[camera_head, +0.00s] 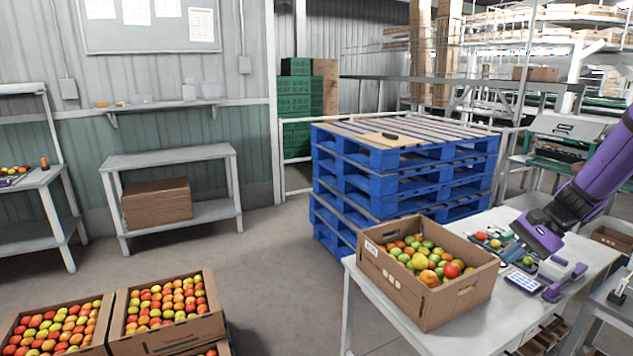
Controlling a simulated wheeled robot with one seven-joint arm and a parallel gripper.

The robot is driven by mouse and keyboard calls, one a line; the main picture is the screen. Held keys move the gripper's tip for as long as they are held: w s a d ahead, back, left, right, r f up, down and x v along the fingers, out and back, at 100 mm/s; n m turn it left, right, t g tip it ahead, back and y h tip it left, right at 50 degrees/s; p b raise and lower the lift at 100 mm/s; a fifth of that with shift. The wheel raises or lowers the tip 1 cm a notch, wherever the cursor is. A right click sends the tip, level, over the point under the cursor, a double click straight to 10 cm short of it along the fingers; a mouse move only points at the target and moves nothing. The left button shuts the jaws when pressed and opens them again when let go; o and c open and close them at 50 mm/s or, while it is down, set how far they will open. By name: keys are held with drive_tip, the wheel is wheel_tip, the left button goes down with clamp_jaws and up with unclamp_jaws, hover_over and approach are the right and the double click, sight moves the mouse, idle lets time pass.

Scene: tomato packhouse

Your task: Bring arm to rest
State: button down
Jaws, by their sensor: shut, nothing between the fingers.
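My purple and black arm reaches in from the right edge over the white worktable (455,325). My gripper (538,238) is at its lower end, above the table's right part, to the right of the cardboard box. Its fingertips are small and hard to make out. It is shut and I see nothing held in it. The arm is bent and extended downward, not folded in.
An open cardboard box (395,292) of tomatoes stands on the worktable. Beside it lie a tray with tomatoes, a keypad device (523,281) and a purple-grey tool (562,278). Stacked blue pallets (395,185) stand behind. Tomato boxes (170,338) are at lower left; the central floor is clear.

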drive_tip(key=s+a+r+n+h, duration=0.3)
drive_tip(key=s+a+r, duration=0.2)
drive_tip(key=a+r, duration=0.25)
drive_tip(key=s+a+r+n+t+h, duration=0.1)
drive_tip(key=s+a+r+n, duration=0.1)
drive_tip(key=s, duration=0.4)
drive_tip(key=s+a+r+n+t+h, duration=0.1)
drive_tip(key=s+a+r+n+h, duration=0.1)
drive_tip(key=s+r, duration=0.3)
drive_tip(key=s+a+r+n+t+h, duration=0.2)
drive_tip(key=s+a+r+n, duration=0.1)
drive_tip(key=s, duration=0.5)
drive_tip(key=shift+r+n, duration=0.4)
drive_tip(key=shift+n, duration=0.1)
